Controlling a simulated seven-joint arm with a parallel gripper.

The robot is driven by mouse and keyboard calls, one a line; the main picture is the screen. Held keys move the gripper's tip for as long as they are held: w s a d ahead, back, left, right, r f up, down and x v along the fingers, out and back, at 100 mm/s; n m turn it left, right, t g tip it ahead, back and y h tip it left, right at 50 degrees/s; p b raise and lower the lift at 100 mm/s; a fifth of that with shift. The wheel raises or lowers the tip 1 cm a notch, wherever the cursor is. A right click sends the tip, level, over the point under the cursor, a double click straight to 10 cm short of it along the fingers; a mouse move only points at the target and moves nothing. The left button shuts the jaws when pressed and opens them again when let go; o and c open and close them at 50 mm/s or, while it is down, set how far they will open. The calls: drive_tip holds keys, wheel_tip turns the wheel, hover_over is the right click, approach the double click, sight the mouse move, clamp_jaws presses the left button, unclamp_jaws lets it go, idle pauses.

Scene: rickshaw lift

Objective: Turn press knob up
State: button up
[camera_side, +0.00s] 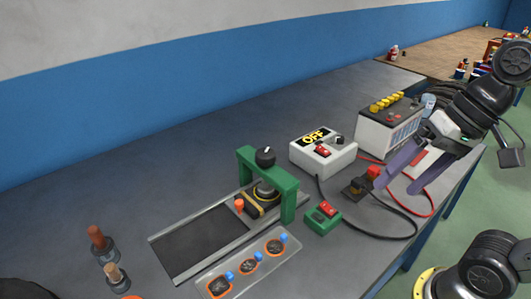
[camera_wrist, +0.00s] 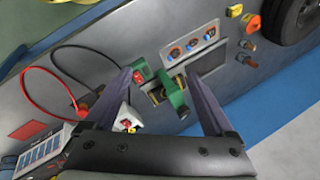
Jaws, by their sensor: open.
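The press is a green frame (camera_side: 287,198) standing over a metal track on the bench. Its black knob (camera_side: 265,157) with a light mark sits on top of the frame. In the wrist view the green press (camera_wrist: 173,92) lies between my fingers, farther off, with the dark knob (camera_wrist: 183,113) at its lower end. My gripper (camera_side: 398,184) is open and empty, to the right of the press and apart from it, near the battery clamps. In the wrist view my gripper (camera_wrist: 158,76) shows both purple fingers spread wide.
A white box with an OFF sign (camera_side: 325,156), a battery (camera_side: 386,125), a green box with a red switch (camera_side: 323,217) and red and black clamps (camera_side: 363,184) with cables surround the press's right side. A button panel (camera_side: 247,264) lies in front. The bench behind left is clear.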

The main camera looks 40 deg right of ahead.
sight(268, 151)
drive_tip(key=w+a+r+m+g+y, duration=0.1)
drive_tip(key=w+r+m+y, duration=0.15)
drive_tip(key=w+m, duration=0.4)
drive_tip(key=w+a+r+m+g+y, duration=0.1)
drive_tip(key=w+r+m+y, duration=0.2)
drive_tip(key=w, duration=0.7)
drive_tip(key=w+d+f+m+t+y, duration=0.2)
drive_tip(key=w+d+f+m+y, duration=0.35)
drive_tip(key=w+d+f, duration=0.6)
drive_tip(key=shift+h, duration=0.6)
drive_tip(key=x, duration=1.4)
drive_tip(key=shift+s+a+r, duration=0.1)
drive_tip(key=shift+a+r, duration=0.05)
drive_tip(key=shift+a, duration=0.1)
drive_tip(key=c, duration=1.3)
drive_tip(key=shift+g, duration=0.3)
drive_tip(key=shift+c, duration=0.2)
